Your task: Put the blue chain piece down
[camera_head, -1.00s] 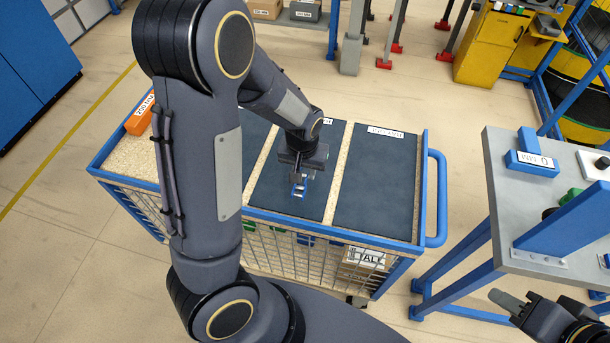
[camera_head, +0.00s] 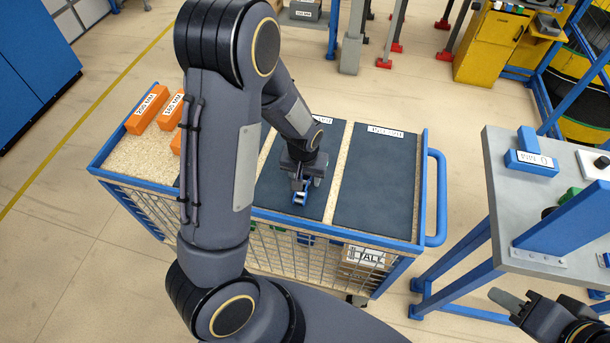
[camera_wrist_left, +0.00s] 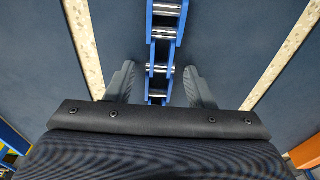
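The blue chain piece (camera_head: 300,198) lies on the middle dark mat (camera_head: 290,165) of the cart. In the left wrist view its blue links with silver rollers (camera_wrist_left: 160,70) run lengthwise between my fingers. My left gripper (camera_head: 308,184) is low over the mat. In the left wrist view my left gripper (camera_wrist_left: 160,88) is open, with a gap between the chain piece and each finger. My right gripper (camera_head: 510,304) is at the lower right, away from the chain piece. Only part of it shows, so its opening is unclear.
The cart has a blue rim and handle (camera_head: 437,198). The right mat (camera_head: 375,185) is empty. Orange blocks (camera_head: 148,109) lie at the cart's left. A grey table (camera_head: 510,230) with a labelled blue part (camera_head: 530,162) stands at the right.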

